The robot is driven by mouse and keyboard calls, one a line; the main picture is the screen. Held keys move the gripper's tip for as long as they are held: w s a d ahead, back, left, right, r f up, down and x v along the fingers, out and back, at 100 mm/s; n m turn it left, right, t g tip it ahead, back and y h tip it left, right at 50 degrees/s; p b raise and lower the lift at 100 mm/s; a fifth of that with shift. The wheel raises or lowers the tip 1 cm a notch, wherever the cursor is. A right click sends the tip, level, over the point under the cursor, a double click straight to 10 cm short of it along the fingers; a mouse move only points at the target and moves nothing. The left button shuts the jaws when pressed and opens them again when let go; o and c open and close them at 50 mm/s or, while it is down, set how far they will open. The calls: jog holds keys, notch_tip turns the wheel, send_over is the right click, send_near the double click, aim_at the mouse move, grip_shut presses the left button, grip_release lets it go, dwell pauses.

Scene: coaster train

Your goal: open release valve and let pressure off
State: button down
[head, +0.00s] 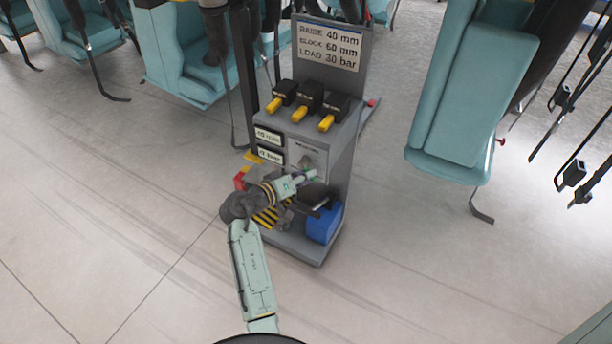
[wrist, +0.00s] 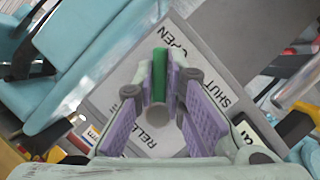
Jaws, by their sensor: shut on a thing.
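The release valve is on the front panel of the grey cart. In the wrist view its green lever (wrist: 159,72) and round grey hub (wrist: 158,116) sit between the purple pads of my gripper (wrist: 160,100). The pads are shut on the valve. The panel around it is lettered OPEN (wrist: 181,43), SHUT (wrist: 222,92) and a partly covered word starting RELE (wrist: 154,138). The lever's tip points up in the picture, beside the OPEN lettering. In the head view my gripper (head: 308,176) reaches the cart's front panel and mostly hides the valve.
The grey cart (head: 333,130) carries yellow-handled levers (head: 300,113), a sign (head: 328,47) reading 40 mm, 60 mm, 30 bar, and two small displays (head: 268,135). Teal seats (head: 455,95) stand around; the floor (head: 120,240) at left is clear.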

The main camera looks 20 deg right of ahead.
jog(key=shift+d+r, duration=0.25)
jog(key=c, duration=1.8)
grip_release()
jog(key=shift+o, duration=0.7)
jog(key=shift+a+f, duration=0.1)
jog(key=shift+a, duration=0.15)
jog(key=v, duration=1.1)
jog(key=shift+s+a, duration=0.15)
jog(key=shift+a, duration=0.2)
